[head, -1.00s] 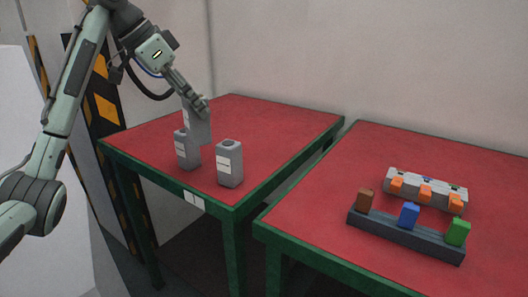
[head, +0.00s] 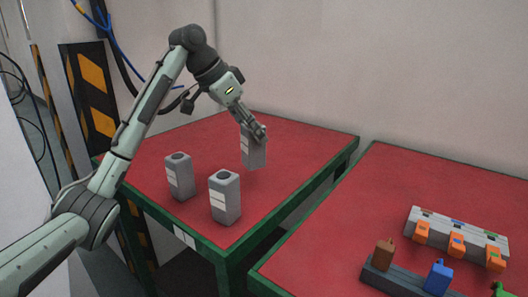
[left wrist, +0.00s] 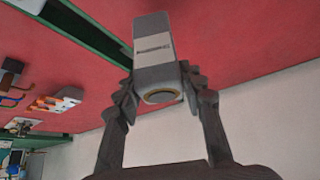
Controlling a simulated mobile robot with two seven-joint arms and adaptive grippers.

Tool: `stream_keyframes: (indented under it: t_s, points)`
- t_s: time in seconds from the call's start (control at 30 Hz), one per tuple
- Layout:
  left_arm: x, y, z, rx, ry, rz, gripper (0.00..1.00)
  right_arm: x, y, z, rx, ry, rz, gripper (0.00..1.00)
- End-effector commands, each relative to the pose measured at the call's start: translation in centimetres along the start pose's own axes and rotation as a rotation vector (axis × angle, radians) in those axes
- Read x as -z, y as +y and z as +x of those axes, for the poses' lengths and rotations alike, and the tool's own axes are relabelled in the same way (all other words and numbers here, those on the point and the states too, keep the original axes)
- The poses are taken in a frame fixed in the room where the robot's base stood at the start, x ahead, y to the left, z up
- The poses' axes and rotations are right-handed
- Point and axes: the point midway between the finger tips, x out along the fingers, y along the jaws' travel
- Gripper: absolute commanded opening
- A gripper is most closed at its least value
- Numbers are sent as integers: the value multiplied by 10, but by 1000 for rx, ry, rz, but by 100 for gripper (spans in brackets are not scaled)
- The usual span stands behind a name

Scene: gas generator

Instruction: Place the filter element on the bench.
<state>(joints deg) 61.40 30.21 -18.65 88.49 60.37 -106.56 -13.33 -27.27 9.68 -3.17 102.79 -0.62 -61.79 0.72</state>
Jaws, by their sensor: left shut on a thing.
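My left gripper (head: 256,132) is shut on a grey boxy filter element (head: 254,153) with a pale label, holding it near its top end. It is over the left red-topped bench (head: 215,142), behind and right of two similar grey canisters. Whether its base touches the bench top is unclear. In the left wrist view the filter element (left wrist: 155,55) sits between the two dark fingers (left wrist: 158,98), its round ringed end towards the camera. The two other canisters stand upright on the bench, one at left (head: 180,178) and one nearer the front (head: 225,200). My right gripper is not in view.
A second red-topped bench (head: 350,215) stands at right across a narrow gap. It carries a grey block with orange clips (head: 458,238) and a dark rack (head: 393,280) with coloured pieces. The left bench's back and right parts are clear.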

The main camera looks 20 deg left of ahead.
Motion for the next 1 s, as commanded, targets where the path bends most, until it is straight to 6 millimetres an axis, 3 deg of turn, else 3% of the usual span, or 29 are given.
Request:
stream_keyframes:
  t_s: [0.1, 0.27, 0.57, 0.97, 1.0]
  points:
    - [10, 5, 18, -2, 0, 0, 7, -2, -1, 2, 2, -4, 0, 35]
    - [13, 6, 29, 1, 0, -1, 7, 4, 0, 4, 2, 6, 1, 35]
    - [-7, 7, 60, 0, -1, 0, 7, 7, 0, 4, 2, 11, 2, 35]
    - [-9, 6, 63, 1, 0, 0, 7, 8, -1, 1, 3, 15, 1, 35]
    - [-10, 6, 64, 1, 0, 0, 40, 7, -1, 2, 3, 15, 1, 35]
